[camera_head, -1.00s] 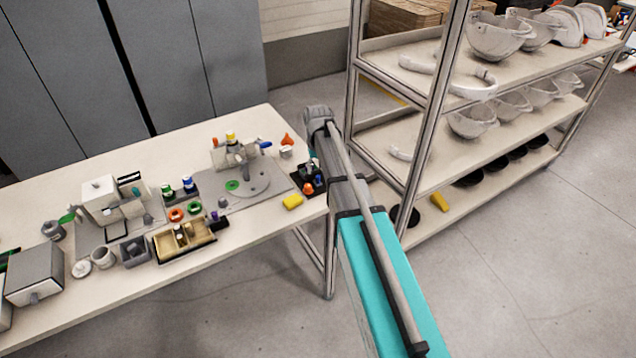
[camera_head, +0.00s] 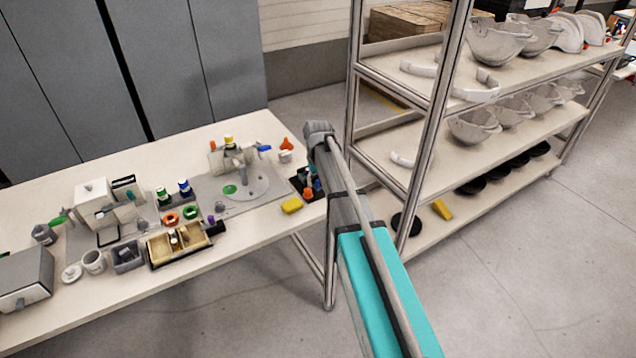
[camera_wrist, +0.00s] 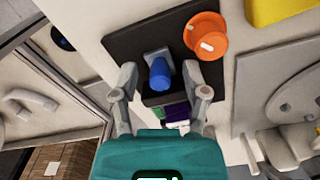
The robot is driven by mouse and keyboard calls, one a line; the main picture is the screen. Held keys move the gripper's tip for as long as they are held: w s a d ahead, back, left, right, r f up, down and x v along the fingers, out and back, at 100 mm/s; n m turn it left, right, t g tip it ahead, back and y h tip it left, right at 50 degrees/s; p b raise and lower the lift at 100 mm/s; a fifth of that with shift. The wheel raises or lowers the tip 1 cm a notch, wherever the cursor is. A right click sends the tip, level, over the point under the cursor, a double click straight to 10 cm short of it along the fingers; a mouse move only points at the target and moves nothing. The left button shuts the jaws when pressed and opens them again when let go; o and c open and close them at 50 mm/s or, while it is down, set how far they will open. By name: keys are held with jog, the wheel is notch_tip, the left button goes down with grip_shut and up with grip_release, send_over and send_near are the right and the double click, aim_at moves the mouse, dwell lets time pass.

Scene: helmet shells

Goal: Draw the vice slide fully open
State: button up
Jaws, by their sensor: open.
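My gripper (camera_wrist: 164,90) is open in the wrist view, its two grey fingers spread over a black tray (camera_wrist: 122,45). A blue cylindrical knob (camera_wrist: 160,75) on a small grey block shows between the fingers; I cannot tell whether they touch it. An orange round knob (camera_wrist: 206,36) with a white mark is beside it. In the head view my arm partly hides this tray (camera_head: 297,181), and the gripper is not clear.
A tan divided box (camera_head: 180,243), rings, cups and a white machine (camera_head: 92,193) crowd the table's left. A metal shelf rack (camera_head: 440,110) with helmet shells stands close on the right of my arm.

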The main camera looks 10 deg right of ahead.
jog(key=shift+c, duration=0.3)
grip_shut()
jog(key=shift+s+d, duration=0.3)
jog(key=shift+s, duration=0.65)
jog(key=shift+o, duration=0.3)
grip_release()
jog(key=shift+s, duration=0.1)
jog(key=shift+w, duration=0.2)
